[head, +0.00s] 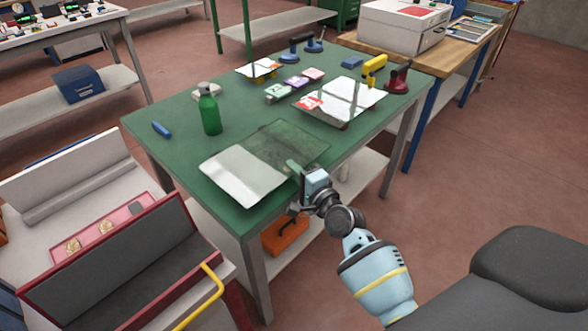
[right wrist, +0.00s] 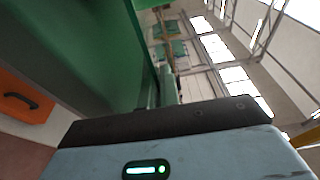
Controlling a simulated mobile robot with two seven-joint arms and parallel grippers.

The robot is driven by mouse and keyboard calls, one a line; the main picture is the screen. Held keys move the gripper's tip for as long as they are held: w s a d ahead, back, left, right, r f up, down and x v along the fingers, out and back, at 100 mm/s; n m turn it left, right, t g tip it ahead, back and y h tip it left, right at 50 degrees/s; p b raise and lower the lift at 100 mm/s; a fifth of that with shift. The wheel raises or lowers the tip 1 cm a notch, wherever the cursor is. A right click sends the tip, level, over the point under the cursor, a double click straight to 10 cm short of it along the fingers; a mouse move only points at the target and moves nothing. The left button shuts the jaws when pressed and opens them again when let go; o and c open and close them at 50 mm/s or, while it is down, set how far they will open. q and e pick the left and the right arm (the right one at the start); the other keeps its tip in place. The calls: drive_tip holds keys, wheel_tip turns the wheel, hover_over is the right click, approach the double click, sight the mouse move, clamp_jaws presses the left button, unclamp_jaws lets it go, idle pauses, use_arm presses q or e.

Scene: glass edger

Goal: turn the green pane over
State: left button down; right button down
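The green pane (head: 288,143) is a dark, see-through sheet lying on the green table near its front edge, in the head view. A white sheet (head: 243,176) lies against its left side, and I cannot tell whether they overlap. My right gripper (head: 296,172) is at the near edge of the pane, low over the table's front edge. Its fingertips are too small to tell whether they are apart or closed on the pane. In the right wrist view a large green surface fills the upper left, and the fingers do not show clearly. My left gripper is not in view.
On the table (head: 165,150) stand a green bottle (head: 209,111) and a blue marker-like object (head: 161,129). A shiny pane (head: 345,100), small cards and suction-cup-like handles (head: 397,77) lie farther back. An open red case (head: 120,250) is at front left. An orange box (head: 286,236) sits below.

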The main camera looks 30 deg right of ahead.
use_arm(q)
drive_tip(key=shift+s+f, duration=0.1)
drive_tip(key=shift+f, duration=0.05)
use_arm(e)
drive_tip(key=c, duration=1.6)
unclamp_jaws()
drive_tip(key=shift+o, duration=0.2)
drive_tip(key=shift+f, duration=0.25)
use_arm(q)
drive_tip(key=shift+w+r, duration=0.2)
use_arm(e)
drive_tip(key=s+d, duration=0.1)
drive_tip(key=s, duration=0.6)
drive_tip(key=shift+s+r, duration=0.2)
drive_tip(key=shift+s, duration=0.15)
